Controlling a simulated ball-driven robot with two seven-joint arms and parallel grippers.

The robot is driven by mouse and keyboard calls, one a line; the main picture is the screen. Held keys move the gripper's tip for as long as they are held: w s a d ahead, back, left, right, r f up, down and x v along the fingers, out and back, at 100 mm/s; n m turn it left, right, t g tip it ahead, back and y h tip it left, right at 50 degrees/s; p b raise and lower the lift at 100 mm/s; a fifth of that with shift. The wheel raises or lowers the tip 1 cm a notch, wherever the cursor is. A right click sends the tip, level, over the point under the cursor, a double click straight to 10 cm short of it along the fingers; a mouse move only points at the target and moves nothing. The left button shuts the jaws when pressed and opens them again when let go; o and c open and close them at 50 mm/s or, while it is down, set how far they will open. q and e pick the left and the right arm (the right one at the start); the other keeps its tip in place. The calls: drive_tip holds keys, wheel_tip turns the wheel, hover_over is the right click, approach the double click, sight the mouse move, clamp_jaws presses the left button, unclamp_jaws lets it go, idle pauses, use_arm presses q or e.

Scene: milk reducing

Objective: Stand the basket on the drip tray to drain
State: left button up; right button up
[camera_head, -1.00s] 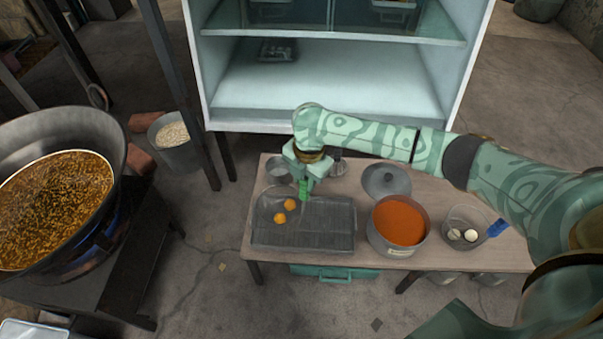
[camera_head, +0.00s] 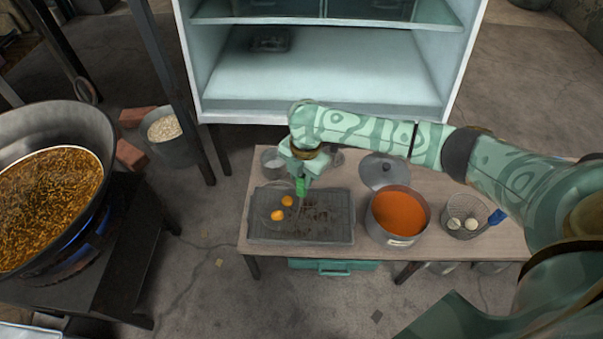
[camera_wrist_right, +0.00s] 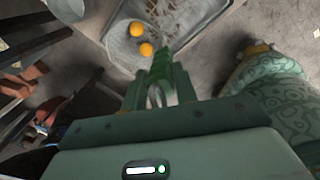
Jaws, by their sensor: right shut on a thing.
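The drip tray (camera_head: 340,236) is a dark grey ribbed tray on the low wooden table. A thin wire basket, hard to make out, holds two orange balls (camera_head: 277,215) over the left part of the tray. The balls also show in the right wrist view (camera_wrist_right: 146,49). My right gripper (camera_head: 301,184) is shut on the basket's green handle (camera_head: 301,188), above the tray. I cannot tell whether the basket's base touches the tray. Dark spots mark the middle of the tray. My left gripper is not in view.
A pot of orange liquid (camera_head: 400,213) stands right of the tray, with a grey lid (camera_head: 384,171) behind. Another wire basket with a blue handle (camera_head: 497,217) and pale balls sits farther right. A small metal cup (camera_head: 272,162) is behind the tray. A large wok (camera_head: 88,130) stands left.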

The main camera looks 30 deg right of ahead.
drive_tip(key=shift+f, duration=0.1)
drive_tip(key=o, duration=1.1)
drive_tip(key=shift+f, duration=0.1)
drive_tip(key=shift+r, duration=0.3)
drive_tip(key=r+p, duration=0.2)
drive_tip(key=r, duration=0.2)
drive_tip(key=r+p, duration=0.3)
drive_tip(key=r, duration=0.1)
drive_tip(key=shift+s+d+r, duration=0.15)
drive_tip(key=shift+s, duration=0.05)
use_arm(q)
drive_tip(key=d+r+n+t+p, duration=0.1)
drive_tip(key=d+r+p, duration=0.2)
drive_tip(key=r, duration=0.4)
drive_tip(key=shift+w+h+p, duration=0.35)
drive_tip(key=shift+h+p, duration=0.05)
drive_tip(key=shift+p, duration=0.5)
use_arm(e)
drive_tip(key=r, duration=0.7)
drive_tip(key=shift+s+d+r, duration=0.15)
drive_tip(key=shift+s+r, duration=0.1)
drive_tip(key=shift+s, duration=0.15)
